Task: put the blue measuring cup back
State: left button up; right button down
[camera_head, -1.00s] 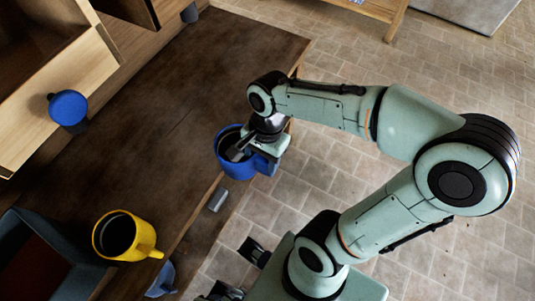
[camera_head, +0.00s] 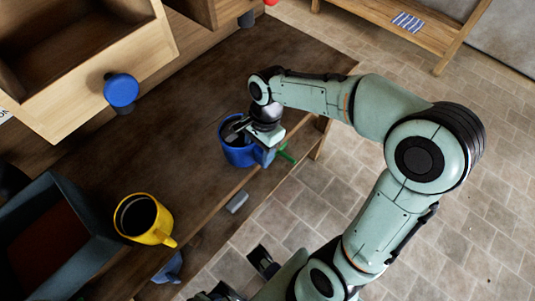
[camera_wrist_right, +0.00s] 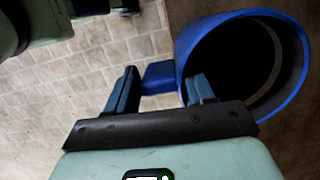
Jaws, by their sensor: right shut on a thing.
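The blue measuring cup (camera_head: 235,156) is at the front edge of the dark wooden table, with its open mouth facing up. My right gripper (camera_head: 262,146) is shut on its handle, at the cup's right side. In the right wrist view the blue handle (camera_wrist_right: 160,76) sits between the two fingers, and the cup's rim (camera_wrist_right: 183,50) fills the upper right. I cannot tell whether the cup's base touches the table.
A yellow mug (camera_head: 160,236) stands nearer on the table, beside a dark blue-grey bin (camera_head: 92,254). A wooden drawer with a blue knob (camera_head: 120,90) juts out at upper left. A green object (camera_head: 286,153) shows just right of the cup. The table's middle (camera_head: 180,130) is clear.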

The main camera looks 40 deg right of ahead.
jog(key=w, duration=0.4)
jog(key=shift+w+a+f+p, duration=0.1)
jog(key=shift+a+f+p, duration=0.1)
jog(key=shift+p, duration=0.1)
jog(key=shift+b+x, duration=0.5)
jog(key=shift+x, duration=0.3)
jog(key=shift+d, duration=0.15)
jog(key=shift+c, duration=1.6)
grip_release()
jog(key=p+v, duration=0.2)
jog(key=v, duration=1.1)
jog(key=shift+r, duration=0.2)
